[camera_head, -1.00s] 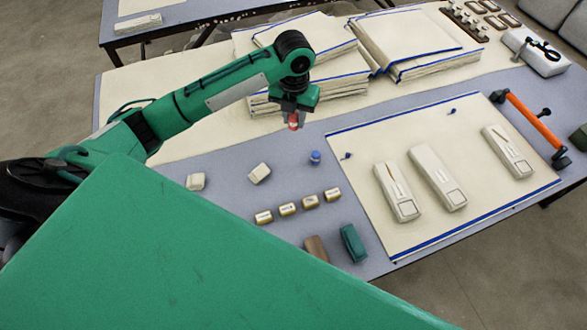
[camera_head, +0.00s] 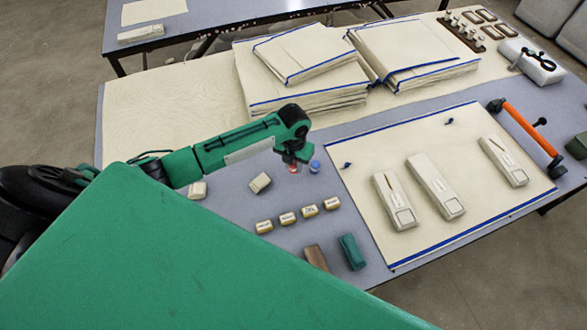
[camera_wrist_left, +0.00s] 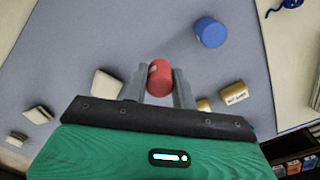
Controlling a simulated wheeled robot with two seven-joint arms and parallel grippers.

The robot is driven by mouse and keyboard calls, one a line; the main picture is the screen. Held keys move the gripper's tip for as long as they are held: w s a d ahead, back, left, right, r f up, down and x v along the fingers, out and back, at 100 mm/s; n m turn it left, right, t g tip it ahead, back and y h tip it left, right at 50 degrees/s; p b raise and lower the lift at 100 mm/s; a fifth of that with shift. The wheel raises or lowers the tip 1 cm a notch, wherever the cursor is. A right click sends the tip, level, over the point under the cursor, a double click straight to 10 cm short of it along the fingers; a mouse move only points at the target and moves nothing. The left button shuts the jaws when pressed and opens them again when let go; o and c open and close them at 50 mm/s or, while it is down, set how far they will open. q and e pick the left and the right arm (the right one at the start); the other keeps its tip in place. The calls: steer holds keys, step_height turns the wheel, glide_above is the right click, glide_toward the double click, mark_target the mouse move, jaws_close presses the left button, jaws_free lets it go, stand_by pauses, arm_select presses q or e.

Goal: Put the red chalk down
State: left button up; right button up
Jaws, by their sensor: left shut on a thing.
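The red chalk (camera_wrist_left: 160,78) is a short red cylinder between the fingers of my left gripper (camera_wrist_left: 158,88), which is shut on it. In the head view the red chalk (camera_head: 293,168) shows small under my left gripper (camera_head: 292,162), low over the grey table, just left of a blue chalk (camera_head: 314,166). The blue chalk also shows in the left wrist view (camera_wrist_left: 210,33), up and right of the red one, apart from it. I cannot tell whether the red chalk touches the table. My right gripper is not in view.
Cloth stacks (camera_head: 300,85) lie behind. A green block (camera_head: 352,252) is in front.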

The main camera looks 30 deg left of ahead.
mark_target(293, 171)
arm_select(q)
steer(key=shift+f, duration=1.9)
steer(key=shift+f, duration=0.15)
steer(key=o, duration=0.9)
step_height(293, 171, up, 12)
steer(key=shift+r+b, duration=0.2)
steer(key=shift+b, duration=0.3)
